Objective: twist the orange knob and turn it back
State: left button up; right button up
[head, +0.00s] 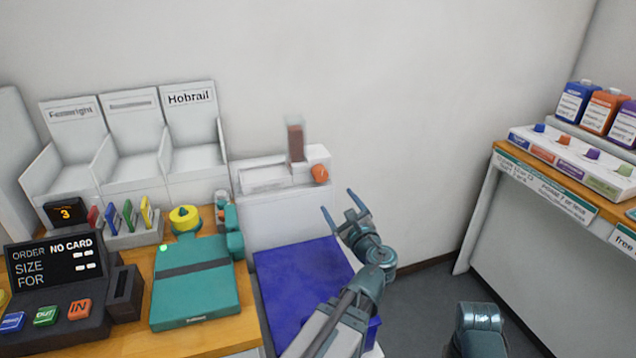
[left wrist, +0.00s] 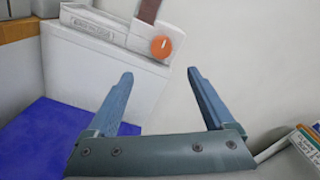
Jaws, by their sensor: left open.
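The orange knob (head: 319,173) is on the front right of a white dispenser unit (head: 265,178) against the back wall. In the left wrist view the knob (left wrist: 161,47) shows as a round disc with a small pale mark near its middle. My left gripper (head: 345,210) is open and empty, to the right of and nearer than the knob. In the left wrist view the fingertips (left wrist: 160,75) are wide apart, with the knob beyond them, between their lines. They do not touch it. No right gripper fingers can be made out.
A blue-topped surface (head: 300,275) lies below the dispenser, beside the wooden counter with a teal device (head: 195,285) and an order terminal (head: 60,260). A shelf with coloured bottles (head: 605,105) stands right. The floor between is clear.

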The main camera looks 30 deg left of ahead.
aim_at(321, 176)
pick_arm(q)
jog(key=x, duration=1.4)
jog(key=shift+r, duration=0.25)
jog(key=shift+c, duration=0.4)
jog(key=c, duration=1.3)
